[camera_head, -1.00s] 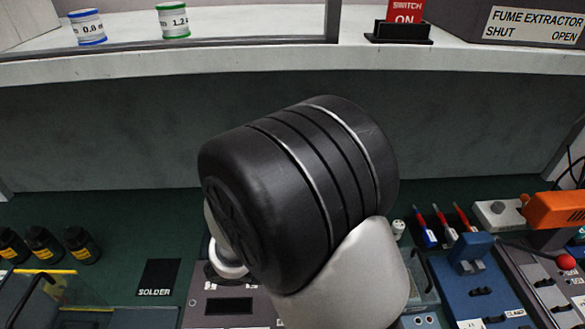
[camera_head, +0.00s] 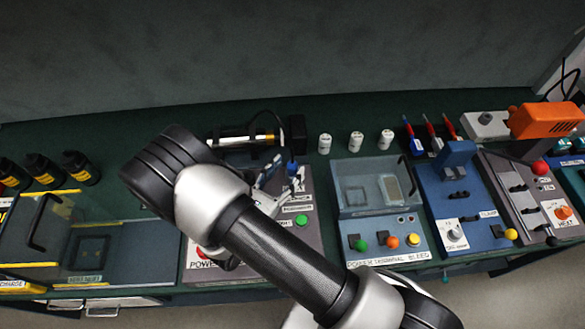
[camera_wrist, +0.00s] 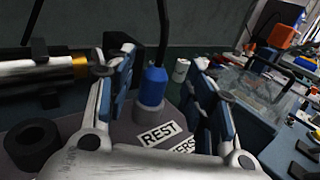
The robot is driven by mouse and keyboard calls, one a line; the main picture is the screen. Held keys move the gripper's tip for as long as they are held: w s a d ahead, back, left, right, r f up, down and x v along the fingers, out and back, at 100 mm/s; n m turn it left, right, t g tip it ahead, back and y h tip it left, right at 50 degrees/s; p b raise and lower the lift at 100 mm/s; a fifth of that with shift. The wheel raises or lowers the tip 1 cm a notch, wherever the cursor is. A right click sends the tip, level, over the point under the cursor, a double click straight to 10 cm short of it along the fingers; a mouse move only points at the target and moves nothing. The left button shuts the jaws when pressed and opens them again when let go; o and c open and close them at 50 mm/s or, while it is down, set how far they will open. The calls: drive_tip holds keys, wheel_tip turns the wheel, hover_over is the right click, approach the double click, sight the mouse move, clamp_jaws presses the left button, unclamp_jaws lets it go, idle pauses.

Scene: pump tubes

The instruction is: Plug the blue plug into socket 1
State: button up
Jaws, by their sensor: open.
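The blue plug (camera_wrist: 153,88) stands upright in a grey holder (camera_wrist: 148,113) beside a label reading REST, with a dark cable rising from its top. It also shows small in the head view (camera_head: 291,167), partly hidden near my gripper. My gripper (camera_wrist: 163,78) is open, with one blue-padded finger on each side of the plug in the wrist picture. The plug appears between and beyond the fingers, and I see no contact. I cannot make out socket 1 in either view; my arm covers part of the grey panel (camera_head: 312,232) in the head view.
A dark cylinder with a brass-coloured band (camera_wrist: 60,70) lies left of the plug, with a black ring (camera_wrist: 32,143) nearer. White spools (camera_head: 356,141) stand behind. A clear-lidded box (camera_head: 378,190) and a blue machine (camera_head: 455,190) are to the right.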

sight(289, 167)
drive_tip(key=x, duration=0.3)
drive_tip(key=shift+w+d+f, duration=0.1)
drive_tip(key=shift+w+d, duration=0.05)
drive_tip(key=shift+w, duration=0.15)
drive_tip(key=c, duration=1.2)
drive_tip(key=shift+o, duration=0.2)
